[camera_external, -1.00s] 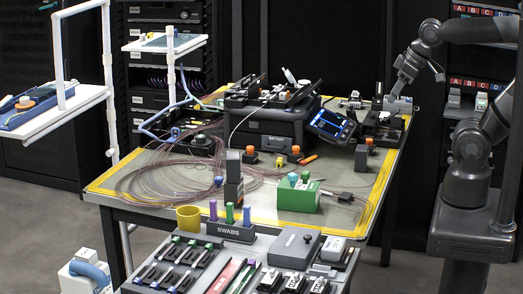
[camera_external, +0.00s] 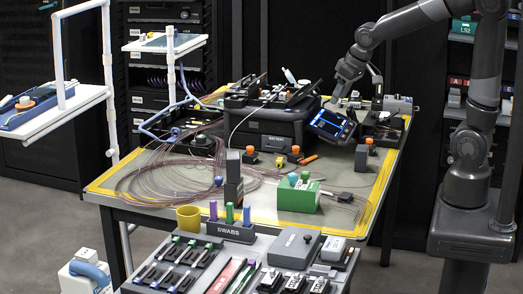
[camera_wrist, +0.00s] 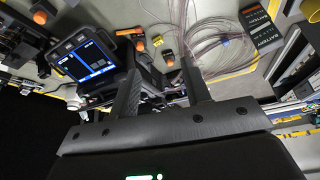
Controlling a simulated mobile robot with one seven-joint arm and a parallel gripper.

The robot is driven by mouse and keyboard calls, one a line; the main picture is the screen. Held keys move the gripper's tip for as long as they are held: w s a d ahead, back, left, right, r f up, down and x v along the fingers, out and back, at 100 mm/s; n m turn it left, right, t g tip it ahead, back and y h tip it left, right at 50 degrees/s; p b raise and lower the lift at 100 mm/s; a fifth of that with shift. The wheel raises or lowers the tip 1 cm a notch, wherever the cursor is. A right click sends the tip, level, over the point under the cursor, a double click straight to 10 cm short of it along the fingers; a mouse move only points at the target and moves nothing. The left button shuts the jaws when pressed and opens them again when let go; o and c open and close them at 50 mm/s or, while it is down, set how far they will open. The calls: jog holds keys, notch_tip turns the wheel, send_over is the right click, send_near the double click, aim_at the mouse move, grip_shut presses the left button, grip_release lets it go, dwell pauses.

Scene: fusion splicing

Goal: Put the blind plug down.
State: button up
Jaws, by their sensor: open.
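My gripper (camera_external: 338,99) is open above the back of the table, behind the tilted handheld screen (camera_external: 332,125). In the wrist view its two dark fingers (camera_wrist: 160,88) stand apart, and I see nothing held between them. I cannot pick out the blind plug for certain. Small orange-topped dark blocks stand on the table, one at front left (camera_external: 249,153) and one by the screen (camera_external: 294,151). A small yellow piece (camera_external: 280,162) lies between them and also shows in the wrist view (camera_wrist: 157,40).
The black splicer (camera_external: 268,122) stands left of my gripper. A grey cylinder on a dark fixture (camera_external: 398,103) is at the back right. Coiled fibre (camera_external: 150,180) covers the table's left. A green box (camera_external: 298,197) sits in front. The right front tabletop is mostly clear.

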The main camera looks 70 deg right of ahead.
jog(key=w+d+f+m, duration=0.1)
jog(key=w+d+f, duration=0.4)
jog(key=w+f, duration=0.1)
jog(key=m, duration=0.1)
send_near(297, 147)
jog(key=shift+g+h, duration=0.3)
jog(key=shift+g, duration=0.1)
jog(key=x, duration=0.6)
jog(key=shift+a+f, duration=0.25)
jog(key=shift+a, duration=0.05)
jog(key=shift+w+x, duration=0.15)
jog(key=shift+x, duration=1.1)
jog(key=shift+w+x, duration=0.15)
jog(key=shift+x, duration=1.1)
jog(key=shift+d+r, duration=0.1)
jog(key=c, duration=0.7)
jog(key=shift+r, duration=0.15)
